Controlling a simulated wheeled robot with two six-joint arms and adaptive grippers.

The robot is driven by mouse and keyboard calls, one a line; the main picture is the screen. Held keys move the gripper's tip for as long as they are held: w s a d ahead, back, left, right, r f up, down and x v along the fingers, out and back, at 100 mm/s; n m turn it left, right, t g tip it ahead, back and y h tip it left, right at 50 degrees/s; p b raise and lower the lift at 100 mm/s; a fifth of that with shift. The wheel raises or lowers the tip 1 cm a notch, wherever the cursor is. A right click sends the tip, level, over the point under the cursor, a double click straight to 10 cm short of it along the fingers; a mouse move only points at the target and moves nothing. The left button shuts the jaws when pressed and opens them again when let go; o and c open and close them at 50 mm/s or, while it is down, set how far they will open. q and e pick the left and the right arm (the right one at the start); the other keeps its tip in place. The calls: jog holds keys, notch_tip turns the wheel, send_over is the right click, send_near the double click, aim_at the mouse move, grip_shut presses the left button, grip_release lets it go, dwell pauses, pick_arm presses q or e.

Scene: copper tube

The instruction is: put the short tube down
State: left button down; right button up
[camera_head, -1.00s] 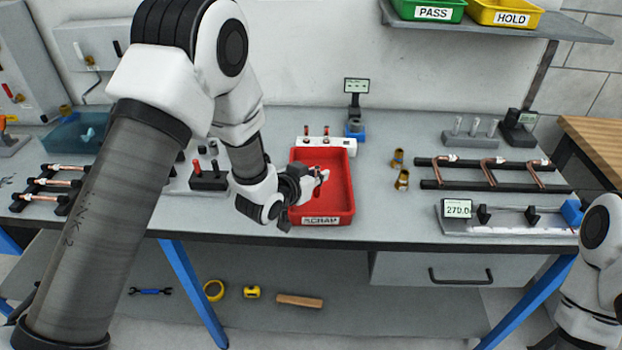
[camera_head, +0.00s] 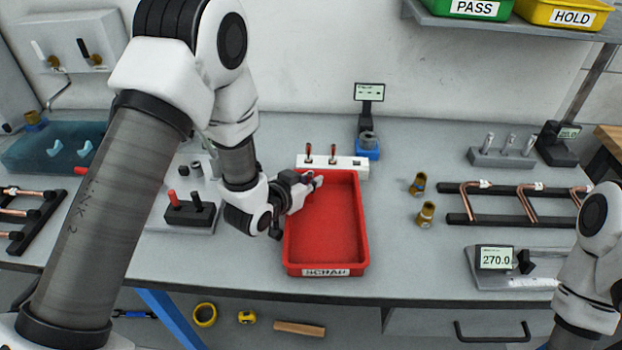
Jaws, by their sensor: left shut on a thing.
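My left gripper (camera_head: 312,181) is over the upper left corner of the red SCRAP tray (camera_head: 326,271). It is shut on the short tube, which is too small and too covered by the fingers to make out clearly. The tray looks empty inside. My right arm shows at the lower right, but its gripper is out of view.
A white block (camera_head: 345,162) with two small upright pieces stands behind the tray. Brass fittings (camera_head: 426,214) stand right of it. A black rack (camera_head: 516,219) with bent copper tubes and a gauge reading 270.0 (camera_head: 496,258) are farther right. A black holder (camera_head: 190,211) stands left.

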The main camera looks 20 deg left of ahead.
pick_arm(q)
jog(key=shift+w+d, duration=0.1)
jog(key=shift+w, duration=0.1)
jog(key=shift+s+f, duration=0.1)
jog(key=shift+s, duration=0.25)
jog(key=c, duration=1.3)
grip_release()
jog(key=shift+o, duration=0.6)
jog(key=shift+w, duration=0.2)
jog(key=shift+s+r, duration=0.15)
jog(key=shift+r, duration=0.2)
jog(key=b+v, duration=0.1)
jog(key=v, duration=0.6)
jog(key=shift+s+f, duration=0.1)
jog(key=shift+f, duration=0.05)
jog(key=p+v, duration=0.4)
jog(key=p, duration=0.5)
jog(key=shift+s, duration=0.3)
